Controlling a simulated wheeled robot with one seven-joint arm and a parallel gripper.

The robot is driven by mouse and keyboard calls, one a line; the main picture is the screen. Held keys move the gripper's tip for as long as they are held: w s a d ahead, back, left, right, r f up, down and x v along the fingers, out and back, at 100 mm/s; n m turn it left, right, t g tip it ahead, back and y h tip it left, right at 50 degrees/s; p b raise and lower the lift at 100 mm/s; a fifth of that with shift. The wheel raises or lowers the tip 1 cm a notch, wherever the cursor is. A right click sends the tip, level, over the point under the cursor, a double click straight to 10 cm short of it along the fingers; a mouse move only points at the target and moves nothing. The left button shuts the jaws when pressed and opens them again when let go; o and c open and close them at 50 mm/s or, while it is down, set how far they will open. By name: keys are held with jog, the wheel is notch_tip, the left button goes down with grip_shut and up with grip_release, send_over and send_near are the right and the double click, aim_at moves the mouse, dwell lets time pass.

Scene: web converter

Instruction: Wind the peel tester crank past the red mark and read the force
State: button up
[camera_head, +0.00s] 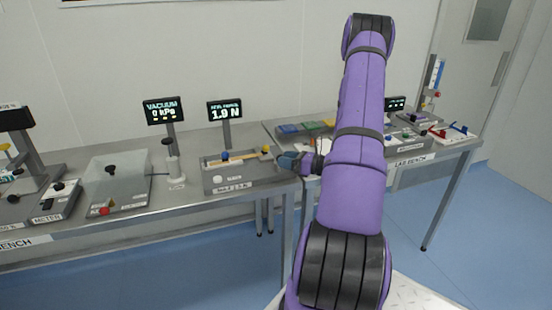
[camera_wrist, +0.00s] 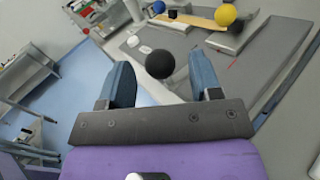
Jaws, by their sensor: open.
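The peel tester (camera_head: 245,178) is a grey box at the right end of the left bench. Its display (camera_head: 225,110) reads about 1.9 N; the second digit is not sharp. My gripper (camera_head: 284,161) is at the tester's right end. In the wrist view my open gripper (camera_wrist: 162,88) has a black ball knob (camera_wrist: 160,64), seemingly the crank's, between its blue fingers, with gaps on both sides. I cannot tell how deep the knob sits. A thin red mark (camera_wrist: 232,62) shows on the grey surface right of the knob. The crank's arm is hidden.
A yellow ball (camera_wrist: 225,14) stands on the tester, close beyond the knob. The vacuum display (camera_head: 163,110) and a clear box (camera_head: 118,180) stand to the left. The lab bench (camera_head: 425,157), with several small devices, stands right of my arm.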

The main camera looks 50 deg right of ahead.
jog(key=shift+x, duration=2.05)
jog(key=c, duration=0.9)
